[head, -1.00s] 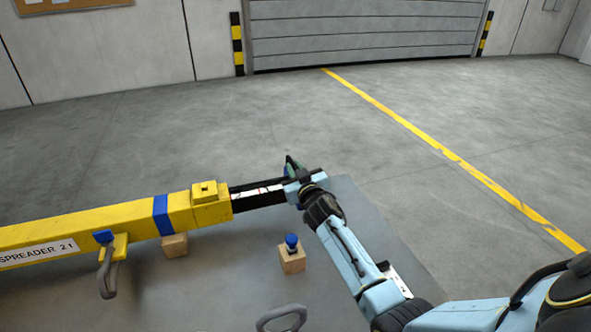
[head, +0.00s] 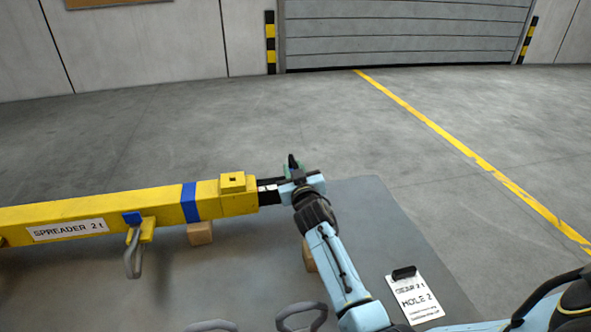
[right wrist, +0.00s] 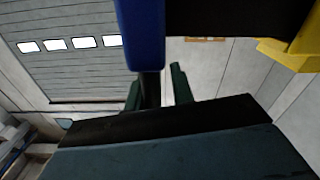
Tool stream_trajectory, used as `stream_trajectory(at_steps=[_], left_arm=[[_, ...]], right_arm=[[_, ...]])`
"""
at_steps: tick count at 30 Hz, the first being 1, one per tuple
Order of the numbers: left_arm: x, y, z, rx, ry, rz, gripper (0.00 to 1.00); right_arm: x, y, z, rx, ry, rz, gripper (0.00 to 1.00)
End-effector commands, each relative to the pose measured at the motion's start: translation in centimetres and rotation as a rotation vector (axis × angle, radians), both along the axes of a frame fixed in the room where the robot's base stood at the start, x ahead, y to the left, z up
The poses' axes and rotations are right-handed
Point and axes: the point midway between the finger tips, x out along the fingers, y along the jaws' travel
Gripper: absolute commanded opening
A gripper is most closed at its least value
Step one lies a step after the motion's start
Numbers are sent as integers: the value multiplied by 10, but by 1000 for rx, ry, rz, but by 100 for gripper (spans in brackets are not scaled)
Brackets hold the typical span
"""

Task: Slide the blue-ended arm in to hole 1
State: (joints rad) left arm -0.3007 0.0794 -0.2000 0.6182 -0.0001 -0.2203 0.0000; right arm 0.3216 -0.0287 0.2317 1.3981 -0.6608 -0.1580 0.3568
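The yellow beam (head: 110,216), labelled SPREADER 2 t, lies across the left, with a blue band and a square hole in the raised block (head: 232,182) near its right end. A short length of the black inner arm (head: 268,193) shows at its mouth. The arm's blue end (right wrist: 140,35) is close in the right wrist view, beside the black bar and yellow beam. My right gripper (right wrist: 157,88) is at this end; its fingers stand apart, with a dark part between them. Whether they touch it is unclear. My left gripper is out of view.
A card (head: 413,298) reading HOLE 2 lies on the grey table (head: 390,215). Wooden blocks (head: 200,233) sit under and near the beam, one partly behind my right arm. Grey shackles (head: 300,317) lie in front. The table's right side is mostly clear.

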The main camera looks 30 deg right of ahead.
Motion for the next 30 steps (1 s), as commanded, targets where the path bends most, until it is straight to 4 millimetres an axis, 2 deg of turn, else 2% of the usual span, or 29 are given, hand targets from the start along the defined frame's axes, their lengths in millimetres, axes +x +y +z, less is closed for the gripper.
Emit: stream_trajectory(at_steps=[3,10,13,24,30], left_arm=[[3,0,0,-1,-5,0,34],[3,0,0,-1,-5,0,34],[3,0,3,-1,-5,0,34],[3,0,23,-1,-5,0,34],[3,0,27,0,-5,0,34]], right_arm=[[0,1,1,1,-2,1,34],[0,-2,1,2,-1,-3,34],[0,-2,7,1,-3,-3,34],[0,-1,75,-2,-5,-1,34],[1,0,97,0,-3,0,34]])
